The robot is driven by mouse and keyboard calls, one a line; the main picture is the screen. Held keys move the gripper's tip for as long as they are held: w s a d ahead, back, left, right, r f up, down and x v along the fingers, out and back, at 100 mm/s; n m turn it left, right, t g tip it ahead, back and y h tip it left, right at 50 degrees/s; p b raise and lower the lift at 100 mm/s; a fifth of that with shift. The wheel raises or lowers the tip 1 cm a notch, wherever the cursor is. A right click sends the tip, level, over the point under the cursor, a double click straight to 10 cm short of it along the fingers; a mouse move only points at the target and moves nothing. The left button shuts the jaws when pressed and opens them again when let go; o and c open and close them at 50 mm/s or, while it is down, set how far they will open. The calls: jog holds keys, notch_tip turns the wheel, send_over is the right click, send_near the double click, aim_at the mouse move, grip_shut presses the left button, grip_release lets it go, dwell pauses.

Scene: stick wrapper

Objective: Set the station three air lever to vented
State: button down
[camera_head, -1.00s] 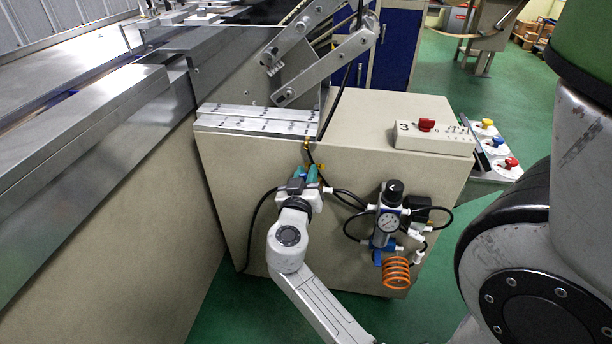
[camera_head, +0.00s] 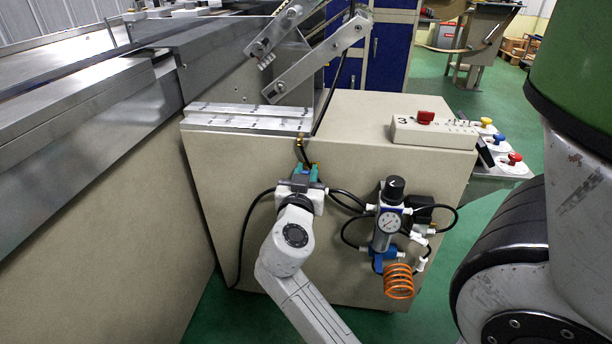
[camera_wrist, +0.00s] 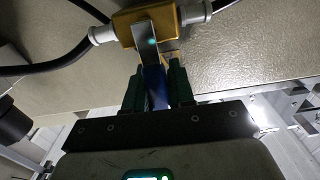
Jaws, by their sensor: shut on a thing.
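The air lever has a blue handle (camera_wrist: 154,88) on a bare metal stem. The stem joins a brass valve body (camera_wrist: 158,25) with black hoses on both sides. My gripper (camera_wrist: 157,85) has green fingers, one on each side of the blue handle, and is shut on it. In the head view, my gripper (camera_head: 306,171) is at the front face of the beige cabinet (camera_head: 245,180), below its top edge. There the fingers and my wrist hide most of the lever and valve. The lever's setting cannot be read clearly.
A regulator with a gauge (camera_head: 389,222) and an orange coiled hose (camera_head: 398,281) is right of my gripper, with black hoses looping nearby. A control box marked 3 (camera_head: 435,133) sits on the cabinet top. A long metal machine bed (camera_head: 85,100) runs along the left.

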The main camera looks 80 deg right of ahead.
jog(key=c, duration=1)
grip_release()
jog(key=shift+c, duration=0.2)
jog(key=shift+a, duration=0.1)
jog(key=a, duration=1)
jog(key=shift+s+a+p, duration=0.3)
jog(key=shift+s+a, duration=0.05)
jog(key=shift+s, duration=0.1)
jog(key=s+a+f+n+y, duration=0.1)
jog(key=a+f+n+y, duration=0.45)
jog(key=f, duration=0.45)
jog(key=s+a+f+n+y, duration=0.1)
jog(key=a+f+n+y, duration=0.5)
jog(key=f, duration=0.4)
jog(key=s+a+f+n+y, duration=0.2)
jog(key=a+f+n+y, duration=0.3)
jog(key=a+y, duration=0.15)
notch_tip(320, 180, up, 29)
jog(key=a+p, duration=0.1)
jog(key=p, duration=2.7)
jog(key=shift+a+g, duration=0.15)
jog(key=shift+g, duration=0.15)
